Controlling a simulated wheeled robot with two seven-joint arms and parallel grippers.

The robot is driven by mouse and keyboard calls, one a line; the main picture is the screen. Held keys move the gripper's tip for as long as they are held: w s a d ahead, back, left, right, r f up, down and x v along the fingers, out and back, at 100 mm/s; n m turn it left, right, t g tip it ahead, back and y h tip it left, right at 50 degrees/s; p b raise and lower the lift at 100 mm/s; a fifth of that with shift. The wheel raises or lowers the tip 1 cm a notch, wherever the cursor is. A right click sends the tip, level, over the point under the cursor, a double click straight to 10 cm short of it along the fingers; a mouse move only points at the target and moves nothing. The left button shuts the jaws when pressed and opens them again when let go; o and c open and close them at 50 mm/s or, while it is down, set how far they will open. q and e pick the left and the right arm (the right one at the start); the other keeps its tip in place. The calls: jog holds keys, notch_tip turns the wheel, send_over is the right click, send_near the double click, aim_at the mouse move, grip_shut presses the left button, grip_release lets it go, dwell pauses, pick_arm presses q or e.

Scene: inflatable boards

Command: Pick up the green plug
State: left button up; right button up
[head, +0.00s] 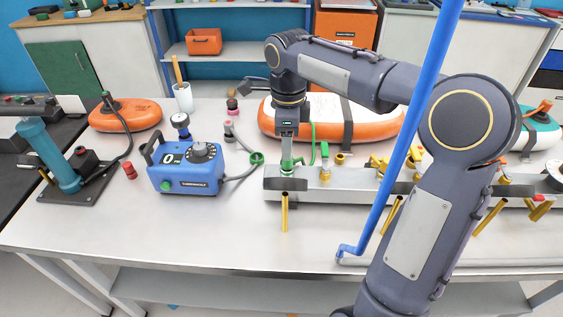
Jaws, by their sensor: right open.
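My right gripper (288,163) points straight down over the left end of the grey rail (345,184) on the table. It is open. A small green plug (289,168) sits at the fingertips, on the rail's top edge, partly hidden by the gripper. I cannot tell whether the fingers touch it. A thin green strap (312,148) and another small green piece (325,152) stand just to the right. My left gripper is not in view.
A blue pump box (188,176) with a hose ending in a green ring (257,158) stands to the left. An orange-edged white board (355,122) lies behind the rail.

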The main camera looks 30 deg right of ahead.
aim_at(287, 165)
notch_tip(287, 165, down, 6)
jog(key=shift+r, duration=0.25)
jog(key=shift+c, duration=0.2)
grip_shut()
jog(key=shift+r, duration=0.1)
